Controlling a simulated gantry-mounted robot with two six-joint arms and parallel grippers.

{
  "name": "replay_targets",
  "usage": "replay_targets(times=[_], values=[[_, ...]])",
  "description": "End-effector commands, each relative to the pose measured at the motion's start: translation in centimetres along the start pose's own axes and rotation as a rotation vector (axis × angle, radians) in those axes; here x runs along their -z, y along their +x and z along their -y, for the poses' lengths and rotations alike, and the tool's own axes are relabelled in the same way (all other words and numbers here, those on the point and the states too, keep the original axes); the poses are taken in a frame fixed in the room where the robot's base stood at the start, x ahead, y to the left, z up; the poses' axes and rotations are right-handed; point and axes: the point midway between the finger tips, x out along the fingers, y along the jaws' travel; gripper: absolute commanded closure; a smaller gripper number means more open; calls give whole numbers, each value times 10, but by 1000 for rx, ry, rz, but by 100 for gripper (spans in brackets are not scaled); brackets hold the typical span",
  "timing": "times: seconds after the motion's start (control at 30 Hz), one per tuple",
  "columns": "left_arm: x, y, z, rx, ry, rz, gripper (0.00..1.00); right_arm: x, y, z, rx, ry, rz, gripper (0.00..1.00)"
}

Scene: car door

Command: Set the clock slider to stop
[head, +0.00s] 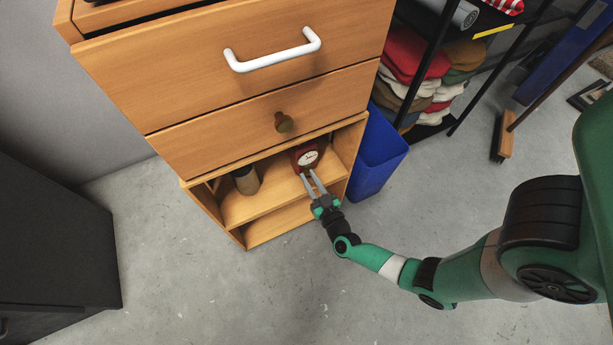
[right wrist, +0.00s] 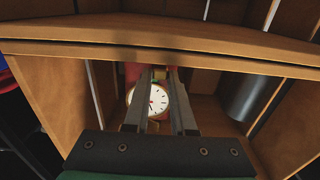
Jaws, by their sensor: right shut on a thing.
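The clock (head: 307,157) is red with a round white face. It stands on the upper open shelf of the wooden cabinet, and it also shows in the right wrist view (right wrist: 150,102). My right gripper (head: 311,182) reaches into the shelf opening with its fingers at the clock's front. In the right wrist view the gripper (right wrist: 158,85) has its two fingers close together over the clock face, shut on a part of the clock. The slider itself is too small or hidden behind the fingers to make out. My left gripper is not in view.
The wooden cabinet (head: 230,80) has closed drawers above the shelf. A dark grey cylinder (head: 246,180) stands left of the clock. A blue bin (head: 376,155) stands against the cabinet's right side. The floor in front is clear.

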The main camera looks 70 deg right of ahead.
Motion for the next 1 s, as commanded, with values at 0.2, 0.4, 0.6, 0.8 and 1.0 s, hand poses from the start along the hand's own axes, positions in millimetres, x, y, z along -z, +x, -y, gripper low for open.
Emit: replay_targets(times=[0.2, 0.4, 0.6, 0.8, 1.0], values=[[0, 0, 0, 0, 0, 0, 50, -1, 0, -1, -3, 0, 0, 100], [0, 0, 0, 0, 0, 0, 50, -1, 0, -1, -3, 0, 0, 51], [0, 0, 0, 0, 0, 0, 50, 0, 0, -1, -3, 0, -1, 45], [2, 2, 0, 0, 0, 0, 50, 0, -5, 0, -2, 0, 0, 45], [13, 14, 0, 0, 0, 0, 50, 3, -40, 2, 6, -3, 3, 45]])
